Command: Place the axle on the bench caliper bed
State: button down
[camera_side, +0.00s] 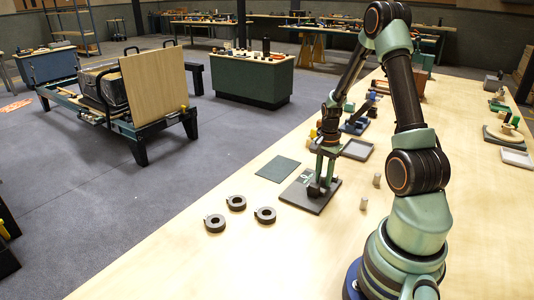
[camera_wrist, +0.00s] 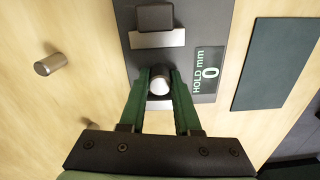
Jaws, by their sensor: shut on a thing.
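My gripper (camera_wrist: 159,80) is shut on a silver axle (camera_wrist: 160,85), seen end-on between its green fingertips in the wrist view. The bench caliper (camera_side: 303,197) is a dark grey plate with raised blocks, and my gripper (camera_side: 321,186) is low over it in the side view. In the wrist view the caliper bed (camera_wrist: 205,98) lies under the fingertips, with a dark block on a pale strip just beyond the axle. Its display (camera_wrist: 208,71) reads "HOLD mm 0". I cannot tell whether the axle touches the bed.
Two small metal cylinders (camera_side: 376,180) (camera_side: 363,203) stand right of the caliper; one shows in the wrist view (camera_wrist: 50,64). Several black rings (camera_side: 236,203) lie at front left. A dark green mat (camera_side: 278,168) and a grey tray (camera_side: 357,149) lie beyond.

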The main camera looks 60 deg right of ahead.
aim_at(324, 175)
jog(key=c, duration=0.6)
grip_release()
notch_tip(324, 175, up, 12)
jog(key=a+r+n+t, duration=0.2)
jog(key=a+n, duration=0.4)
jog(key=a, duration=0.3)
jog(key=w+a+r+n+t, duration=0.1)
jog(key=a+r+n, duration=0.4)
jog(key=a+n, duration=0.2)
jog(key=a+r+n+t, duration=0.2)
jog(key=a+r+n, duration=0.2)
jog(key=a, duration=0.7)
jog(key=shift+w+a+r+n+t, duration=0.1)
jog(key=shift+w+a+n+t, duration=0.1)
jog(key=shift+n, duration=0.5)
jog(key=shift+w+a+r+n+t, duration=0.1)
jog(key=shift+a+n, duration=0.05)
jog(key=shift+n, duration=0.55)
